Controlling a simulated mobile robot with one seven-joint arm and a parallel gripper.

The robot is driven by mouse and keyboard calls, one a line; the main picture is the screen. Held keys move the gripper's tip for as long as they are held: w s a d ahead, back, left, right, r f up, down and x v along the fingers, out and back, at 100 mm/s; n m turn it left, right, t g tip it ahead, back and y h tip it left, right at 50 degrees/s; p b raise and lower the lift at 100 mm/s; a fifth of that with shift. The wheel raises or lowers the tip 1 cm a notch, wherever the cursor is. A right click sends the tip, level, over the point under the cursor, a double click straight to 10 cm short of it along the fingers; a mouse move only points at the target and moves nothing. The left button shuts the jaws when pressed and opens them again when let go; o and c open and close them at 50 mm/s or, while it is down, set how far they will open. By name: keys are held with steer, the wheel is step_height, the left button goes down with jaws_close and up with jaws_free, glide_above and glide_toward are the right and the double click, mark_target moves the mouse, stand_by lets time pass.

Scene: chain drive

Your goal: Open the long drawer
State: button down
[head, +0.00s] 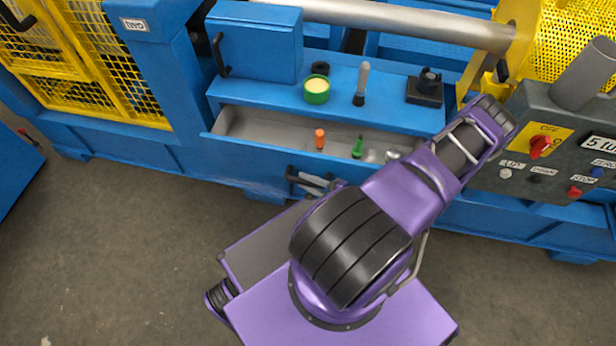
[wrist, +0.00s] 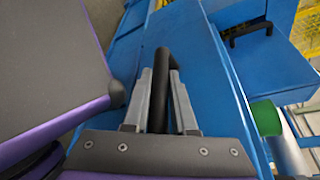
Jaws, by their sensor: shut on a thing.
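The long drawer (head: 245,155) is a wide blue drawer under the blue bench shelf. It stands pulled out, with its grey inside showing from above. An orange-topped piece (head: 320,139), a green piece (head: 357,147) and a pale rounded piece (head: 392,155) are in it. My gripper (head: 310,181) is low at the drawer's front. In the wrist view its two grey fingers (wrist: 160,88) are shut on the black bar handle (wrist: 162,60) of the blue front. My arm hides the drawer's right end in the head view.
A green tub (head: 316,90), a grey-handled tool (head: 361,80) and a black block (head: 425,88) stand on the shelf above. A blue box with a black handle (head: 255,45) is at the left. A control panel (head: 540,150) is at the right. Open floor (head: 120,240) lies in front.

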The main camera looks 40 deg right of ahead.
steer(key=c, duration=0.7)
jaws_free()
steer(key=shift+c, duration=0.2)
steer(key=v, duration=1.7)
steer(key=shift+s, duration=0.25)
steer(key=shift+d, duration=0.1)
